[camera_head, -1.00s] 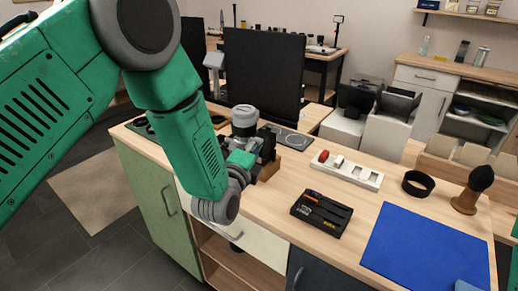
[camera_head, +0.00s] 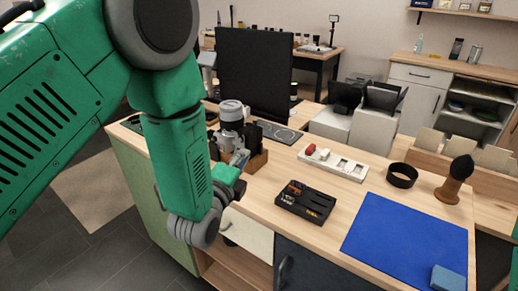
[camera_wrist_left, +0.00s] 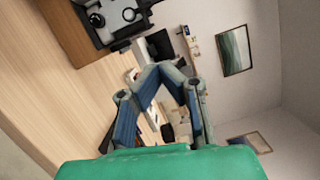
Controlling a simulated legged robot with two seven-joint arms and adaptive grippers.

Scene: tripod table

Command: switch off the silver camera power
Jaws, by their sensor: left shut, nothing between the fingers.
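The camera (camera_head: 231,112), with a silver top and a dark body, stands upright in a wooden holder (camera_head: 258,161) near the counter's left end. My left gripper (camera_head: 240,157) is in front of the camera's lower part, close to it. I cannot tell whether it touches. Its fingers are shut with nothing between them; the gripper also shows in the left wrist view (camera_wrist_left: 160,72). The camera's power switch cannot be made out. Part of the camera's lower body is hidden by my gripper. My right gripper is not in view.
A black screen (camera_head: 262,72) stands behind the camera.

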